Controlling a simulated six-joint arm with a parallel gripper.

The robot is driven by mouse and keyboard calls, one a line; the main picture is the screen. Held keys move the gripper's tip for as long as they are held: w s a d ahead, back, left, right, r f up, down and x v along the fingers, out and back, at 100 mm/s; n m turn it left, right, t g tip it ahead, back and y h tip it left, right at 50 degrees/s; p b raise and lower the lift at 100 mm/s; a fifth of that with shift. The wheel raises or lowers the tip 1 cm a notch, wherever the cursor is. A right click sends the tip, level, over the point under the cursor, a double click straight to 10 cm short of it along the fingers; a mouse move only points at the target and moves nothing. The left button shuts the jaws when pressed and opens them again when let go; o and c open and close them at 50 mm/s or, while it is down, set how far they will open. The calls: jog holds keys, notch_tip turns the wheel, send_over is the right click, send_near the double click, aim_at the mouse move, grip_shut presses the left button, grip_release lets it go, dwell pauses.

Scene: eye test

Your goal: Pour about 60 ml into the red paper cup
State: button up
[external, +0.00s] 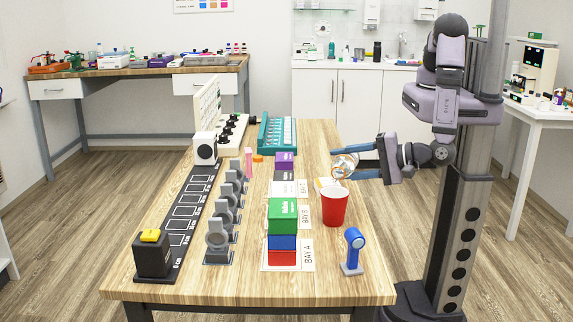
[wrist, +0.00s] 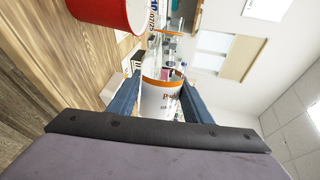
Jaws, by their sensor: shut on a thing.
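The red paper cup (external: 334,207) stands upright on the wooden table, right of the block stacks. Part of it shows at the top left of the wrist view (wrist: 103,12). My gripper (external: 352,165) is shut on a small clear container with an orange band and printed lettering (external: 344,166). In the wrist view, the container (wrist: 160,100) sits between my two blue fingers (wrist: 158,92). It is held above the table, above and slightly right of the cup, and looks tilted. I cannot tell how much liquid is in it. The inside of the cup is mostly hidden.
Left of the cup are stacked blocks (external: 282,216) on labelled bay cards. A blue device on a stand (external: 353,250) is near the front right. Grey round holders (external: 217,235) and a black marked track (external: 187,212) lie further left. A teal rack (external: 277,135) is behind.

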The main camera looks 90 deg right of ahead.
jog(key=shift+r, duration=0.25)
jog(key=shift+s+d+r+n+p, duration=0.1)
jog(key=shift+s+d+n+p, duration=0.05)
jog(key=shift+d+n+p, duration=0.2)
dwell(0.5)
jog(key=shift+r+p, duration=0.25)
jog(key=shift+p, duration=0.05)
dwell(1.2)
notch_tip(320, 180, down, 3)
jog(key=m+b, duration=0.1)
jog(key=b, duration=0.3)
jog(key=shift+s+d+f+m+y, duration=0.1)
jog(key=shift+d+m+y, duration=0.05)
jog(key=shift+m+y, duration=0.2)
jog(key=shift+d+f+m+b, duration=0.15)
jog(key=shift+m+b, duration=0.15)
jog(key=shift+m, duration=0.1)
jog(key=shift+t, duration=0.3)
jog(key=shift+d, duration=0.1)
